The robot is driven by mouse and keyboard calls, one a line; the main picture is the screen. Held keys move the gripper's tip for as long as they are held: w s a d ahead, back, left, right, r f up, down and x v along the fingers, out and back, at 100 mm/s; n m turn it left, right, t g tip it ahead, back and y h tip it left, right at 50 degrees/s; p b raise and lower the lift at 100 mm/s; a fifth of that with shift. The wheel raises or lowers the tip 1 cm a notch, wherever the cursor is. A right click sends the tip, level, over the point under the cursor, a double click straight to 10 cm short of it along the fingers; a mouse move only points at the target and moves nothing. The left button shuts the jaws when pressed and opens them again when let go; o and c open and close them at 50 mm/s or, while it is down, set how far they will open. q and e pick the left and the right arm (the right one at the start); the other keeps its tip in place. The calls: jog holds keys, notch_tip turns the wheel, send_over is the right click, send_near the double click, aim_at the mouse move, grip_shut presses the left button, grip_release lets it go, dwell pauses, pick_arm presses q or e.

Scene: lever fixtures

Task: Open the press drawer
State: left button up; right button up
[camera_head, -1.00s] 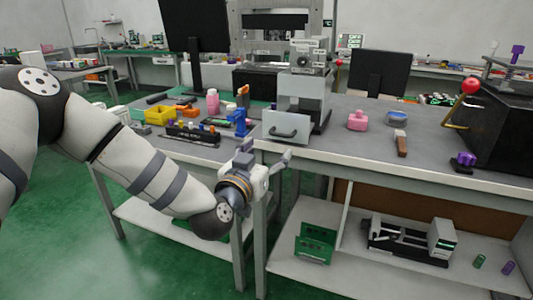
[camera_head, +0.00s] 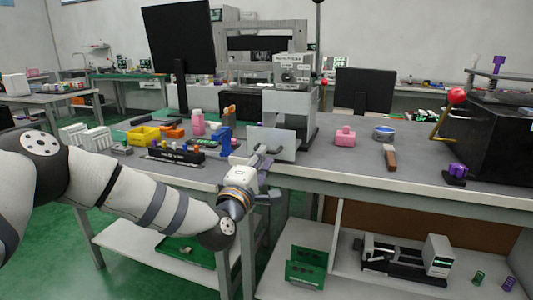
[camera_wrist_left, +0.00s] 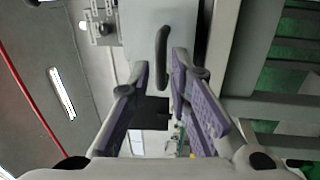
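The press (camera_head: 290,98) stands near the table's front edge in the head view, with a pale grey drawer front (camera_head: 284,138) at its lower part. The wrist view shows the drawer front (camera_wrist_left: 160,18) with a dark curved handle (camera_wrist_left: 162,58). My left gripper (camera_head: 262,160) is right in front of the drawer front and covers the handle in the head view. In the wrist view my left gripper (camera_wrist_left: 160,78) has its purple-padded fingers apart, one on each side of the handle's near end, with visible gaps. My right gripper is not in view.
A blue fixture (camera_head: 222,138), a pink bottle (camera_head: 197,122) and a yellow bin (camera_head: 143,135) stand left of the press. A pink object (camera_head: 345,136), a brown-handled tool (camera_head: 390,158) and a black box with a red-knobbed lever (camera_head: 456,97) are to the right.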

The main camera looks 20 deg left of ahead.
aim_at(275, 138)
pick_arm(q)
jog(key=shift+w+d+r, duration=0.1)
jog(key=shift+w+r, duration=0.05)
jog(key=shift+w, duration=0.8)
jog(key=shift+w+r, duration=0.1)
jog(key=shift+w, duration=0.85)
grip_shut()
jog(key=shift+w+b, duration=0.15)
jog(key=shift+b, duration=0.15)
jog(key=shift+w, duration=0.65)
grip_release()
jog(key=shift+s, duration=0.15)
